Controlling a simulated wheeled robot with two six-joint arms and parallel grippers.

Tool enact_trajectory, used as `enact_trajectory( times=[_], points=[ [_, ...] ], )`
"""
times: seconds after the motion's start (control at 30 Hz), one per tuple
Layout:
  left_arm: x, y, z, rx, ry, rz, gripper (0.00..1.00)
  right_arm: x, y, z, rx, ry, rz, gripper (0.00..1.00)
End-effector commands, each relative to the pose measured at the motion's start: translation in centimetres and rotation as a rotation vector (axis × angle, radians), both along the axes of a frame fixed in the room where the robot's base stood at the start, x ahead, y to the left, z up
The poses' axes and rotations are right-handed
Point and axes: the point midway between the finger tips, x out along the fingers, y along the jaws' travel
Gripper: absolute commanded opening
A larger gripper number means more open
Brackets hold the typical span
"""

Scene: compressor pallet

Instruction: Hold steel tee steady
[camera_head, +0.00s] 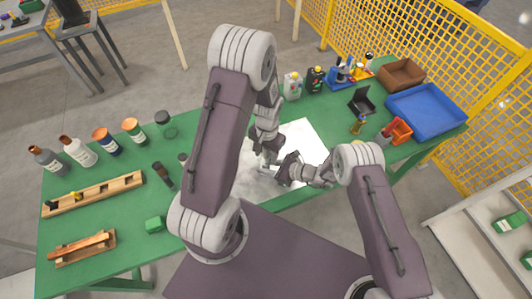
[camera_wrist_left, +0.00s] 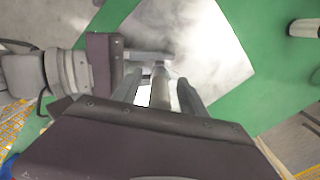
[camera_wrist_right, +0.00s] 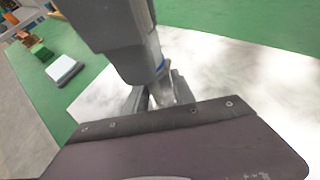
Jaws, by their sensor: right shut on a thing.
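The steel tee (camera_wrist_right: 162,92) is a small grey metal piece, seen between the fingers of my right gripper (camera_wrist_right: 160,100) in the right wrist view. The right gripper is shut on it, low over the pale sheet (camera_head: 305,135). In the left wrist view, my left gripper (camera_wrist_left: 160,92) has its fingers apart, with a grey metal cylinder (camera_wrist_left: 160,88) between them. I cannot tell whether they touch it. In the head view the grippers meet closely, left (camera_head: 266,160) above and right (camera_head: 284,168) beside it. The tee is mostly hidden there.
The green table (camera_head: 105,215) holds several bottles (camera_head: 80,150) and wooden racks (camera_head: 95,192) at left. A blue tray (camera_head: 425,108), brown box (camera_head: 400,74) and orange bin (camera_head: 400,130) stand at right. The sheet's far part is clear.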

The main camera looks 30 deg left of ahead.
Motion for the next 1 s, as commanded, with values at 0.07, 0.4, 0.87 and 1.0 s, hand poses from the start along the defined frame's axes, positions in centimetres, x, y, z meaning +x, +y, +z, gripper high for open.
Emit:
enact_trajectory(
  times=[0.07, 0.4, 0.87, 1.0],
  points=[
    [0.0, 0.0, 0.0, 0.0, 0.0, 0.0, 0.5, 0.0, 0.0, 0.1, 0.002, -0.001, 0.0, 0.08],
    [0.2, 0.0, 1.6, 0.0, -0.005, 0.0, 0.5, 0.0, 0.0, 0.1, 0.002, -0.001, 0.0, 0.08],
    [0.4, -0.1, 11.4, 0.0, -0.003, 0.0, 0.5, 0.0, 0.0, 0.1, 0.002, -0.001, 0.0, 0.08],
    [0.3, -0.1, 12.0, 0.0, -0.001, 0.0, 0.5, 0.0, 0.0, 0.1, 0.002, -0.001, 0.0, 0.08]
  ],
)
